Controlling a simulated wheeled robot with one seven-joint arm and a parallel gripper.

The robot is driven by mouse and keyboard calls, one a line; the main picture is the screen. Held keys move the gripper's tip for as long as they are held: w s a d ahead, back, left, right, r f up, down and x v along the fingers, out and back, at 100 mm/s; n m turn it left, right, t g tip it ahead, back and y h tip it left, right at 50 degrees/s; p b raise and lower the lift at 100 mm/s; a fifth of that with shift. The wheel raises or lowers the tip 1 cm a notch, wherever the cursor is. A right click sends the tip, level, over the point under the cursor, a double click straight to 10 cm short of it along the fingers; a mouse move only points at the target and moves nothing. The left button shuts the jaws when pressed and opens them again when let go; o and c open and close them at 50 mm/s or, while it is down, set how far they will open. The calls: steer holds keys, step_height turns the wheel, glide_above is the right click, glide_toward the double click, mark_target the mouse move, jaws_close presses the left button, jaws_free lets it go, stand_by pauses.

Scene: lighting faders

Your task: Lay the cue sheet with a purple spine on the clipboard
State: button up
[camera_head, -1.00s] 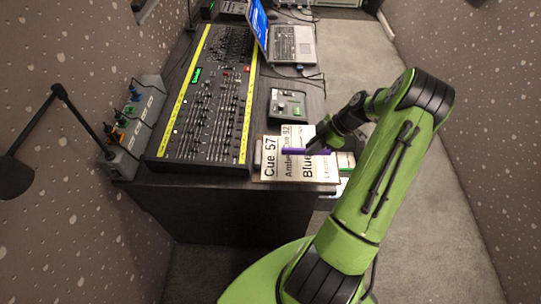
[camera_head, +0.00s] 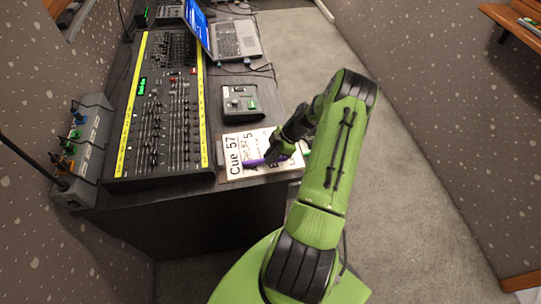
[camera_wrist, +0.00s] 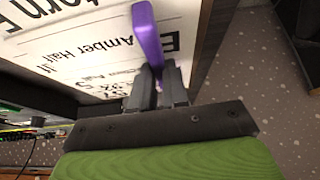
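My gripper (camera_head: 280,154) is at the front right corner of the desk, over white printed sheets. It is shut on the purple spine (camera_head: 255,162) of a cue sheet. In the wrist view the purple spine (camera_wrist: 148,35) stands between the two fingers (camera_wrist: 157,88). White paper with large black print (camera_wrist: 90,45) lies behind it. In the head view a printed sheet reading "Cue 57" (camera_head: 233,157) lies there with a brown board edge (camera_head: 240,178) under it, probably the clipboard. My gripper and arm hide its right part. I cannot tell whether the purple-spined sheet touches the board.
A long fader console (camera_head: 160,110) with yellow edges fills the desk's left. A small control box (camera_head: 240,101) and a laptop (camera_head: 232,38) stand behind the sheets. A bit of green (camera_head: 307,153) shows right of my gripper. Grey floor lies open on the right.

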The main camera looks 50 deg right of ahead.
steer(key=o, duration=0.4)
steer(key=shift+d+r+p, duration=0.15)
steer(key=shift+r+p, duration=0.1)
steer(key=shift+p, duration=0.05)
steer(key=v, duration=1.2)
steer(key=w+a+r+m+g+h, duration=0.2)
steer(key=w+a+r, duration=0.2)
steer(key=a+r, duration=0.75)
steer(key=s+a+r+m+t+h, duration=0.1)
steer(key=s+a+r+m+h, duration=0.2)
steer(key=a+r, duration=0.4)
steer(key=s+a+r+m+t+h, duration=0.1)
steer(key=s+a+r+m, duration=0.1)
steer(key=s+a+r, duration=0.5)
steer(key=s+a+m, duration=0.1)
steer(key=s+a, duration=0.1)
steer(key=s+a+m+t, duration=0.1)
steer(key=s+a, duration=0.1)
steer(key=s+a+f+m, duration=0.1)
steer(key=s+a+m, duration=0.1)
steer(key=shift+f+t+y+p, duration=0.1)
steer(key=shift+t+y+p, duration=0.2)
steer(key=shift+t, duration=0.1)
